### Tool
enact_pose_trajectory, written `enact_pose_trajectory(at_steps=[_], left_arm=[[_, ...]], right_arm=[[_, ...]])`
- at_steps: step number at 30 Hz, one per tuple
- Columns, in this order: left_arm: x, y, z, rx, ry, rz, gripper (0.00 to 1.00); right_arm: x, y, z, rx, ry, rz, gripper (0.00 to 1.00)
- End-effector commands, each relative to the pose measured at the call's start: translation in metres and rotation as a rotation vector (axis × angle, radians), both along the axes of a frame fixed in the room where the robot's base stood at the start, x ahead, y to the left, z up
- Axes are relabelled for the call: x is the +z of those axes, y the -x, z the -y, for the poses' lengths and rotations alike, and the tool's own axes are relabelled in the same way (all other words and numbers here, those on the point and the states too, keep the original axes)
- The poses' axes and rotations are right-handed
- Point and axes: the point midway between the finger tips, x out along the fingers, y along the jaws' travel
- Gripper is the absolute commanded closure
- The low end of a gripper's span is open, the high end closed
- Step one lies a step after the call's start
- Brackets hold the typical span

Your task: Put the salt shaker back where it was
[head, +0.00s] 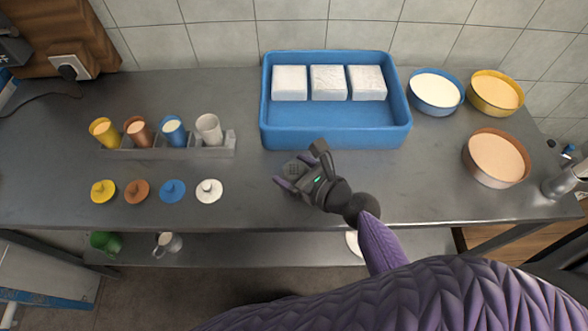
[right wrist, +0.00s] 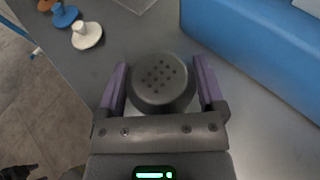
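The salt shaker (right wrist: 158,82) has a round dark grey cap with several holes, facing up in the right wrist view. Part of a pale body shows below the cap. In the head view the shaker's dark top (head: 292,170) is at my right gripper (head: 299,168), in front of the blue tray. The purple fingers of my right gripper (right wrist: 160,84) stand on either side of the shaker. Narrow gaps show beside the cap; whether the fingers press on the body is hidden. I cannot tell whether the shaker's base touches the table. My left gripper is not in view.
The blue tray (head: 335,136) holds three white blocks at the back. Blue (head: 436,107), yellow (head: 494,108) and brown (head: 495,180) bowls stand right. A grey rack (head: 170,153) of coloured cups and several lids (head: 172,190) are left. The table (head: 250,205) is clear near the front edge.

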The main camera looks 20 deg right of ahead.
Motion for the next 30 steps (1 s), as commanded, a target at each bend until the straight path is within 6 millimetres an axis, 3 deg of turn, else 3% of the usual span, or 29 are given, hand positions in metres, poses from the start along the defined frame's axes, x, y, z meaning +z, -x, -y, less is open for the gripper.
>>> enact_pose_trajectory(at_steps=[11,24,30], left_arm=[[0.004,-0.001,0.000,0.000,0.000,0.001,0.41],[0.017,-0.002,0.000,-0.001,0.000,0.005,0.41],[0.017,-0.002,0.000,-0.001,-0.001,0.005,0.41]], right_arm=[[0.005,0.003,0.002,-0.001,-0.001,0.000,0.00],[0.038,0.085,0.046,0.000,-0.001,-0.003,0.00],[0.044,0.099,0.054,0.001,-0.001,0.001,0.00]])
